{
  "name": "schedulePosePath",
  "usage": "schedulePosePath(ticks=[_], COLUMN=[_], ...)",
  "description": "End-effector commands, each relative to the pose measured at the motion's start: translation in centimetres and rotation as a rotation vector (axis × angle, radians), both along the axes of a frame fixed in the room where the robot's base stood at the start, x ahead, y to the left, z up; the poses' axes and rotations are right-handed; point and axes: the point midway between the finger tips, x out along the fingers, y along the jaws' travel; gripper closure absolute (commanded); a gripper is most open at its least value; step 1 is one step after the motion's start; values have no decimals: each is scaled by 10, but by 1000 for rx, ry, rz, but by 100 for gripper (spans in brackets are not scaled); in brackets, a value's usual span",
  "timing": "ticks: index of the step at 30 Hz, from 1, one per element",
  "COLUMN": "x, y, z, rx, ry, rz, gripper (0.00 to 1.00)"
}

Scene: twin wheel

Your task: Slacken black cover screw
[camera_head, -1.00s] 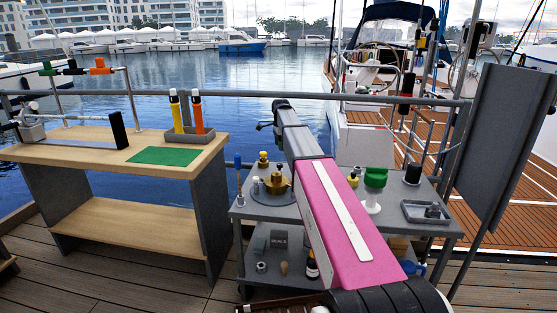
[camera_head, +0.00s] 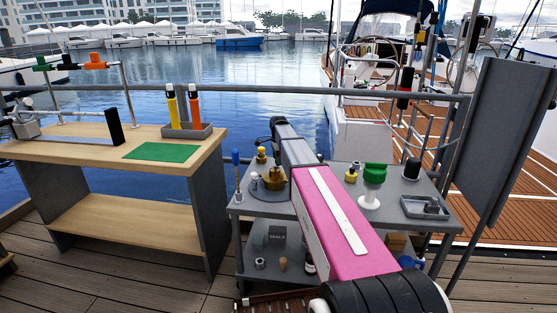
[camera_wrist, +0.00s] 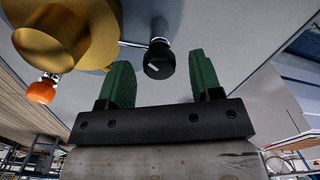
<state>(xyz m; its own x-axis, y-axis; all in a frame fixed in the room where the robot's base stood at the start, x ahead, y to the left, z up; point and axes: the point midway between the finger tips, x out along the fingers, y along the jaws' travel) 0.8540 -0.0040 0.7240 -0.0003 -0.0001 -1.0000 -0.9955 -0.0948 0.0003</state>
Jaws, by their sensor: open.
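The black cover screw, a black round head with a white mark (camera_wrist: 158,60), shows in the wrist view beside a large brass-coloured body (camera_wrist: 62,35). In the head view the brass body (camera_head: 273,180) sits on the grey table, left of my arm; I cannot pick out the screw there. My gripper (camera_wrist: 160,82) is open, with two green ribbed fingers. In the wrist view the screw appears between and just beyond the fingertips, with no visible contact. In the head view I cannot make out the fingers.
An orange knob (camera_wrist: 42,91) is left of my fingers. A wooden bench (camera_head: 60,150) stands at left.

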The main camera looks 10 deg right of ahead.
Motion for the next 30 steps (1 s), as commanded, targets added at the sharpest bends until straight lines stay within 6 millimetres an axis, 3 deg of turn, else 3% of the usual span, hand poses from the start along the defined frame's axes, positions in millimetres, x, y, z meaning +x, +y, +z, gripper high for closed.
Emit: schedulePosePath(ticks=[8,9,13,23,30], x=[0,0,0,0,0], y=[0,0,0,0,0], z=[-2,-2,-2,-2,-2], rx=[0,0,0,0,0], ry=[-1,0,0,-1,-1], rz=[0,0,0,23,140], gripper=[41,48,90,90,90])
